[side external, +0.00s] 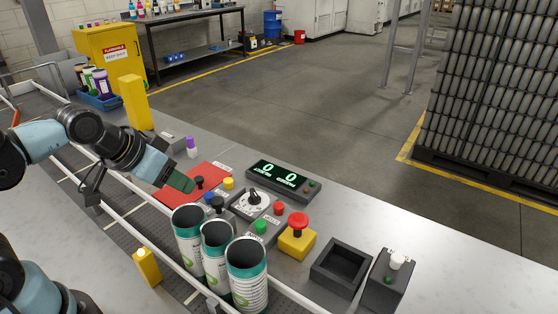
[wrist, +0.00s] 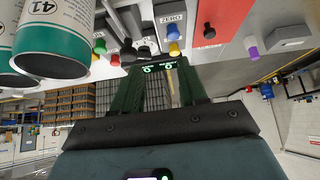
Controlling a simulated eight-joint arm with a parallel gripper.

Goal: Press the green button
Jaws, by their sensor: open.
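A green button (side external: 261,227) stands on the control panel, just behind the cans and left of the emergency stop. It also shows in the wrist view (wrist: 99,46), left of my fingers. My gripper (side external: 181,182) has dark green fingers and is above the near edge of the red plate, left of the green button and apart from it. The wrist view shows the two fingers (wrist: 155,66) spread, with nothing held between them. A smaller green button (side external: 388,279) sits on a dark box at the right.
Three open cans (side external: 246,275) stand close in front of the green button. A rotary dial (side external: 253,198), a red button (side external: 279,208) and a yellow emergency stop (side external: 297,237) are near it. A display (side external: 284,181) stands behind. An empty black tray (side external: 341,267) is to the right.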

